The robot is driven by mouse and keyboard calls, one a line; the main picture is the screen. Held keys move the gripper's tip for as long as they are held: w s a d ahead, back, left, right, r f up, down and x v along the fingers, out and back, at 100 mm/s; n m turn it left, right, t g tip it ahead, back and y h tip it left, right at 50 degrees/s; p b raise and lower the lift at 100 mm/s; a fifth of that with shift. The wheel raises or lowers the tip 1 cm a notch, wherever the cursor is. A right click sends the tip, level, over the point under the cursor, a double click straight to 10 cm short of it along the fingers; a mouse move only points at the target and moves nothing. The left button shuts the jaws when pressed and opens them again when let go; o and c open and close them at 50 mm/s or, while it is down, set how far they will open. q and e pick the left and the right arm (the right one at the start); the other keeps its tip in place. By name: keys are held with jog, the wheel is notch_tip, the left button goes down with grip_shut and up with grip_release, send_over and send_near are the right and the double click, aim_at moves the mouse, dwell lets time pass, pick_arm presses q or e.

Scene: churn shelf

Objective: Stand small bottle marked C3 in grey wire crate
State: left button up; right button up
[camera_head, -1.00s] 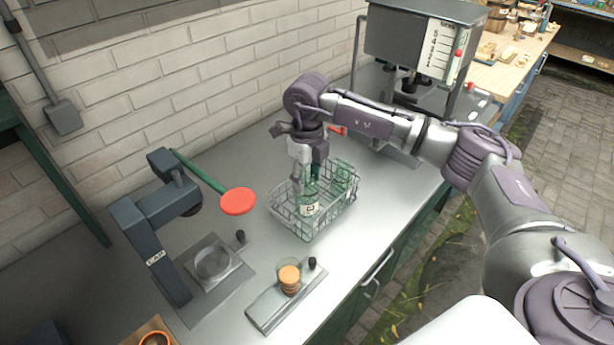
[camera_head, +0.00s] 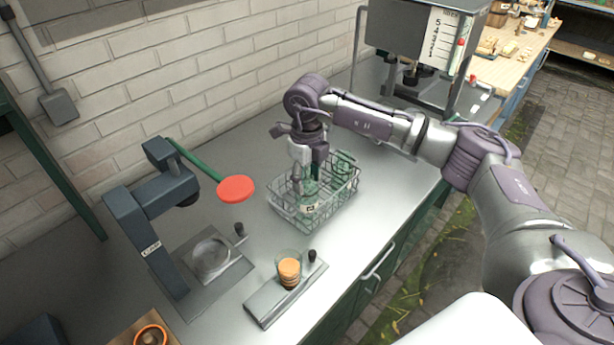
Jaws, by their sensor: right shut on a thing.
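The grey wire crate (camera_head: 291,224) stands on the metal counter. My right gripper (camera_head: 309,178) points down over the crate and is shut on a small green glass bottle (camera_head: 309,205) with a pale label. The bottle is upright with its lower part inside the crate's near-left part; I cannot tell if it touches the crate floor. The label's marking is too small to read. Another green glass bottle (camera_head: 343,162) stands at the crate's far right side. My left gripper is not in view.
A capping press (camera_head: 150,215) with a red-ended green lever (camera_head: 236,189) stands left. A small tray (camera_head: 262,308) holding a glass of orange discs (camera_head: 289,270) is in front. A filling machine (camera_head: 415,35) stands behind. Bare counter lies between the press and crate.

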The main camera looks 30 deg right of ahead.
jog(key=shift+f, duration=0.1)
jog(key=shift+f+b, duration=0.85)
jog(key=shift+f, duration=0.15)
jog(key=shift+f+b, duration=0.3)
jog(key=shift+b, duration=0.05)
jog(key=o, duration=1.5)
jog(key=shift+c, duration=1.1)
